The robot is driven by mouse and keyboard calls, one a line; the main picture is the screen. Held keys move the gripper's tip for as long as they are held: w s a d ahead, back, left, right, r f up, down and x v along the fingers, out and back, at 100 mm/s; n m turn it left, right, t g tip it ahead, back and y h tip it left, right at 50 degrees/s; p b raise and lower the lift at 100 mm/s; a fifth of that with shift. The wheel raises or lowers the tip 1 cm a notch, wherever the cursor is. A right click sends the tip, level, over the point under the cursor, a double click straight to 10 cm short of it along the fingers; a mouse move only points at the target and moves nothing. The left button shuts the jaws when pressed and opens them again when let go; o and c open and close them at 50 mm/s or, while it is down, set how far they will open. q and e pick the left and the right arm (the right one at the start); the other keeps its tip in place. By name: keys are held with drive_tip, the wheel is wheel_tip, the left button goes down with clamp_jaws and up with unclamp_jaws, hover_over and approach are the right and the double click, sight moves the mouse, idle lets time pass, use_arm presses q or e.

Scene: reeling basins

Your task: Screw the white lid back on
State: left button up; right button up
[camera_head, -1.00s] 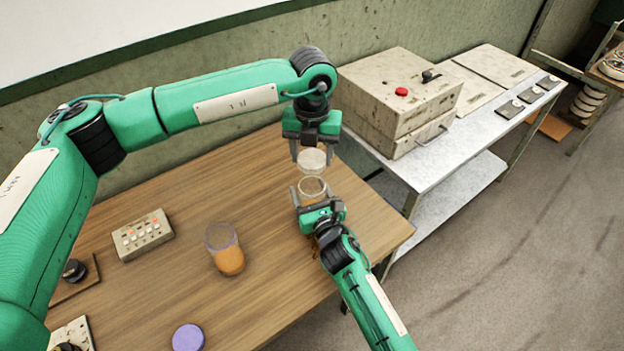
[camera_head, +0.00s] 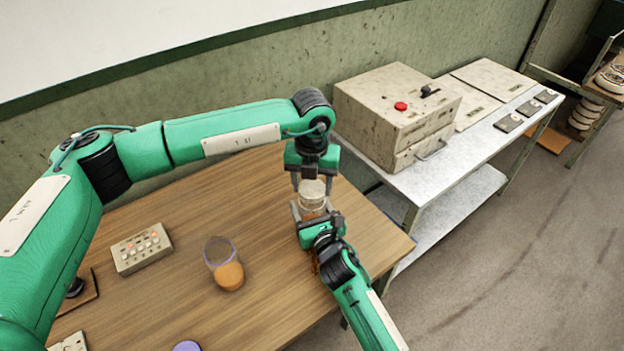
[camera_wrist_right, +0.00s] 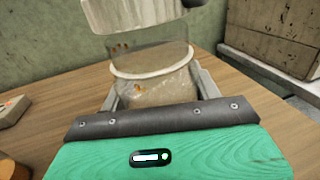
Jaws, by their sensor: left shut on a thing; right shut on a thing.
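The white lid (camera_head: 312,187) is between the fingers of my left gripper (camera_head: 312,181), which is shut on it from above. A clear glass jar (camera_head: 312,203) with brownish-orange contents stands upright in my right gripper (camera_head: 317,214), shut around its sides. In the right wrist view the lid (camera_wrist_right: 130,14) shows at the top edge, directly over the mouth of the jar (camera_wrist_right: 152,75). The lid's top is cut off there.
A second glass jar (camera_head: 224,266) with orange contents stands open on the wooden table (camera_head: 258,305). A purple lid (camera_head: 187,346) lies at the bottom edge. A button box (camera_head: 142,249) is at the left. A metal bench (camera_head: 440,165) with a beige machine (camera_head: 395,108) stands at the right.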

use_arm(q)
drive_tip(key=shift+f, duration=0.4)
drive_tip(key=shift+f, duration=0.55)
